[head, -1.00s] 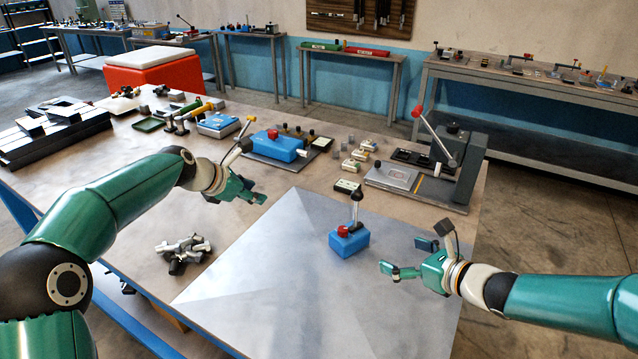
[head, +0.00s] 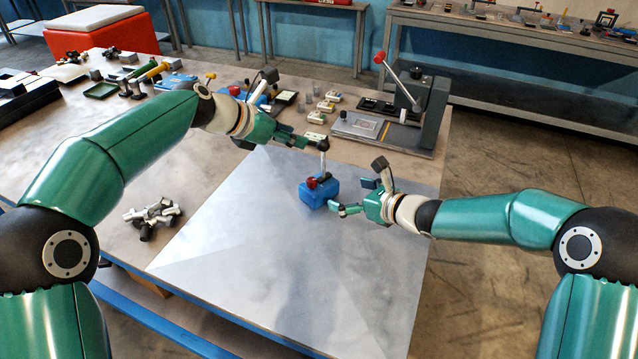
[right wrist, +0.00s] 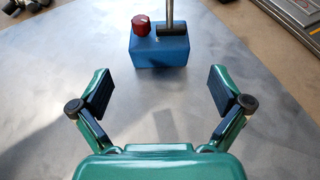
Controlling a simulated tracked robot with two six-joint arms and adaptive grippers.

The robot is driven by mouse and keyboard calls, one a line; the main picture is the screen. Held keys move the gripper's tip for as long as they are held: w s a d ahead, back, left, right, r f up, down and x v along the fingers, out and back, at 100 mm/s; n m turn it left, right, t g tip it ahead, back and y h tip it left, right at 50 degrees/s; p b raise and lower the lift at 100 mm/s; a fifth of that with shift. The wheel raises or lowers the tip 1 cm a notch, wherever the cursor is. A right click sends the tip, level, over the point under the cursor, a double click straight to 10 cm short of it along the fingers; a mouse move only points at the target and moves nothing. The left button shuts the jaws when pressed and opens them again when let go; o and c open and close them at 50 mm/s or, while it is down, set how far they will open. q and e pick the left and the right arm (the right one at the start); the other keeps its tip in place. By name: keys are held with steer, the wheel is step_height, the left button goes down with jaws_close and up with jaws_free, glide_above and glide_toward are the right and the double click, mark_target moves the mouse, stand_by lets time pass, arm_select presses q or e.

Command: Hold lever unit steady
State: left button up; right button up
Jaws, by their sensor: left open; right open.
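The lever unit (head: 325,191) is a small blue box with a red knob and an upright metal lever with a dark tip. It stands on the grey metal sheet on the table. In the right wrist view the lever unit (right wrist: 159,50) lies ahead of the fingertips, between their lines and apart from them. My right gripper (head: 356,196) is open and empty just right of the box; its open fingers (right wrist: 160,92) show in the right wrist view. My left gripper (head: 297,138) is open, behind and left of the lever; whether it touches anything I cannot tell.
Grey metal pipe fittings (head: 152,217) lie left of the sheet (head: 240,270). A lever press (head: 420,110) with a red knob stands at the back right. Small labelled blocks (head: 326,107) and other devices line the back. The front of the sheet is clear.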

mark_target(324, 186)
steer(key=x, duration=1)
steer(key=c, duration=1.3)
steer(key=shift+o, duration=0.2)
steer(key=shift+c, duration=1)
